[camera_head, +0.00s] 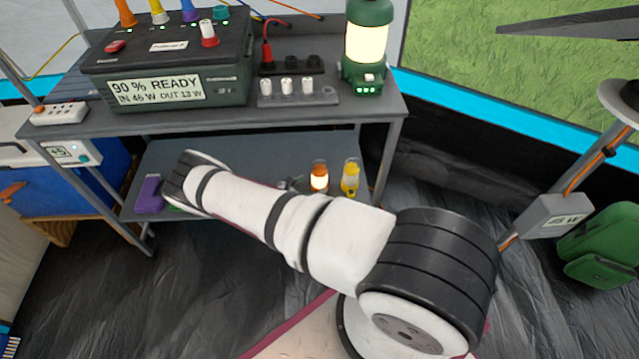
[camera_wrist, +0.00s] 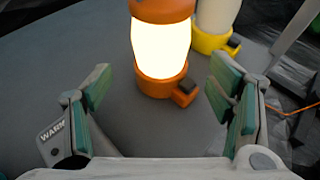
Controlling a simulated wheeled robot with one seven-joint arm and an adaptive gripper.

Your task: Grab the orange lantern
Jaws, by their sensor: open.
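The orange lantern (camera_head: 319,177) stands upright and lit on the lower shelf of the grey table. In the wrist view the orange lantern (camera_wrist: 160,50) is close ahead, with a glowing white body, orange cap and orange base; its top is cut off by the frame edge. My gripper (camera_wrist: 170,95) is open, its green-padded fingers apart. The lantern stands beyond the fingertips, roughly between their directions, and nothing is held. In the head view my arm hides much of the shelf and the gripper is hard to make out.
A yellow lantern (camera_head: 351,178) stands close right of the orange one; it also shows in the wrist view (camera_wrist: 212,22). A larger green lantern (camera_head: 368,45) stands on the upper tabletop (camera_head: 215,118). A purple item (camera_head: 149,193) lies at the left of the lower shelf (camera_head: 240,152).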

